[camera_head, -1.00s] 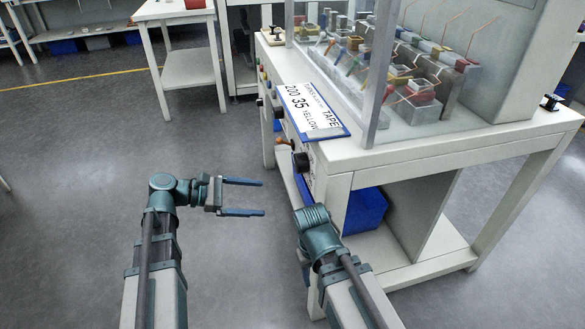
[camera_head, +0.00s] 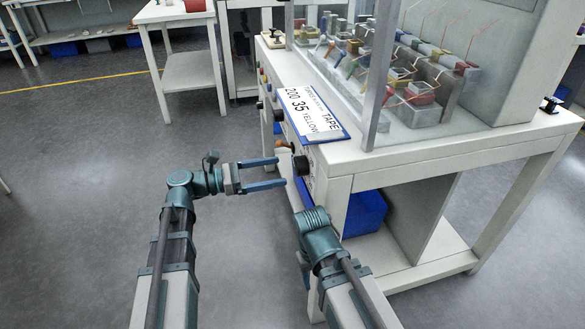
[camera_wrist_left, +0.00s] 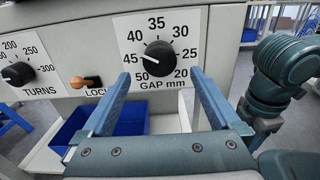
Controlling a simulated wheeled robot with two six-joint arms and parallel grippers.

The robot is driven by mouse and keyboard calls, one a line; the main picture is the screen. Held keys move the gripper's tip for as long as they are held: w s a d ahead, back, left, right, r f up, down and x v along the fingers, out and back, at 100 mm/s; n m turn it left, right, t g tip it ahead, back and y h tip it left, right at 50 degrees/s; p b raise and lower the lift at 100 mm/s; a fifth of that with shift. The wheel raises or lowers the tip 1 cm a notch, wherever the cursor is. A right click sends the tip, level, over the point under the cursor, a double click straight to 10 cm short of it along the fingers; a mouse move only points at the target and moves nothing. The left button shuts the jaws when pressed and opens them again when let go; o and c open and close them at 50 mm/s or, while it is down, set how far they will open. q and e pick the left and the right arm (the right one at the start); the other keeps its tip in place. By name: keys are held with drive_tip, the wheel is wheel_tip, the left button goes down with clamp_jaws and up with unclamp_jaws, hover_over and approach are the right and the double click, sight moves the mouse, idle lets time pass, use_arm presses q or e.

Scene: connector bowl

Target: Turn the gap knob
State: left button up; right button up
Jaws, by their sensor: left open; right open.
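The gap knob (camera_wrist_left: 159,58) is a round black knob with a white pointer line, in the middle of a white dial plate marked "GAP mm" from 20 to 50. Its pointer is towards the left, near 45. The knob also shows in the head view (camera_head: 300,165) on the machine's front panel. My left gripper (camera_head: 281,172) is open, its blue fingers level and pointing at the knob. In the left wrist view its fingertips (camera_wrist_left: 160,75) are to either side of the knob, apart from it. My right gripper is hidden or too unclear in the head view behind its arm.
Left of the gap dial are an orange lock lever (camera_wrist_left: 86,82) and the black turns knob (camera_wrist_left: 18,73). My right arm's wrist (camera_wrist_left: 285,70) is close on the right. A card reading "200 35 YELLOW TAPE" (camera_head: 312,115) lies on the table edge. Blue bins (camera_head: 364,212) stand below.

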sight(295, 168)
use_arm(q)
drive_tip(key=x, duration=0.5)
drive_tip(key=shift+d, duration=0.35)
drive_tip(key=c, duration=1.4)
